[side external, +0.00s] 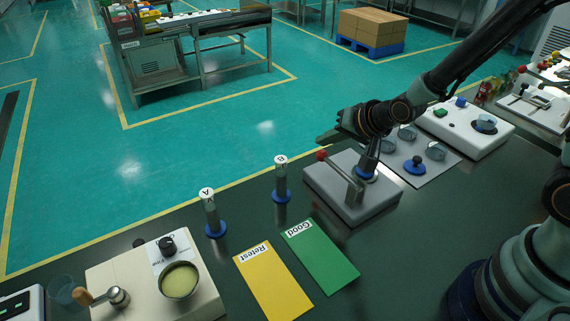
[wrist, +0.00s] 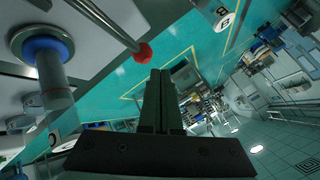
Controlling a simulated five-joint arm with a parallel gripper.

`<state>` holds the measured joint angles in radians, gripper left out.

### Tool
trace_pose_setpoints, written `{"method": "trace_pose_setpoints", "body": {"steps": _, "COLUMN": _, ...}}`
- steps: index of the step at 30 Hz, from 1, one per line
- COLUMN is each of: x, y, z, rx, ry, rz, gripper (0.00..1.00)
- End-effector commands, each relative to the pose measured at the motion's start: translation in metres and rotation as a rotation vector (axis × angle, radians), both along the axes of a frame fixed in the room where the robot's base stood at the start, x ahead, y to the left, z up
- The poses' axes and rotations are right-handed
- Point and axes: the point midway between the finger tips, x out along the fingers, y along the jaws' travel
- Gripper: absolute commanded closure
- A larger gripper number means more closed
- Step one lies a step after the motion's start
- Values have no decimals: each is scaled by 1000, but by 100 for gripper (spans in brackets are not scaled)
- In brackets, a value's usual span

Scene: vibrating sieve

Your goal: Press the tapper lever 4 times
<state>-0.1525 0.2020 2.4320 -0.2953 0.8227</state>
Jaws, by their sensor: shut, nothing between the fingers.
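A metal lever (side external: 351,182) with a red ball knob (side external: 321,155) slants up from a grey box (side external: 335,205) on the dark bench. The red knob (wrist: 143,53) and its rod also show in the wrist view, just beyond and left of my fingertips. My gripper (side external: 322,138) points left, with its tips a little above the knob in the side view. In the wrist view my gripper (wrist: 160,75) has its fingers side by side, shut and empty. I see no clear contact with the knob. A blue-collared post (side external: 366,174) stands on the box behind the lever.
Vials A (side external: 210,215) and B (side external: 281,182) stand left of the box. The yellow Retest mat (side external: 273,283) and green Good mat (side external: 322,257) lie in front. A beige machine (side external: 130,275) with a round sieve is far left. Dishes on a grey plate (side external: 430,165) sit behind.

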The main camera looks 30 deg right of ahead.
Motion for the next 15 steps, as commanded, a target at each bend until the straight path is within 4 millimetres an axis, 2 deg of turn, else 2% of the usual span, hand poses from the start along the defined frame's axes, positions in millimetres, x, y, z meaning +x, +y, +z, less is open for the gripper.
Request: {"method": "trace_pose_setpoints", "body": {"steps": 15, "x": 0, "y": -1, "z": -7, "rx": -1, "ry": 1, "rz": -1, "gripper": 100}}
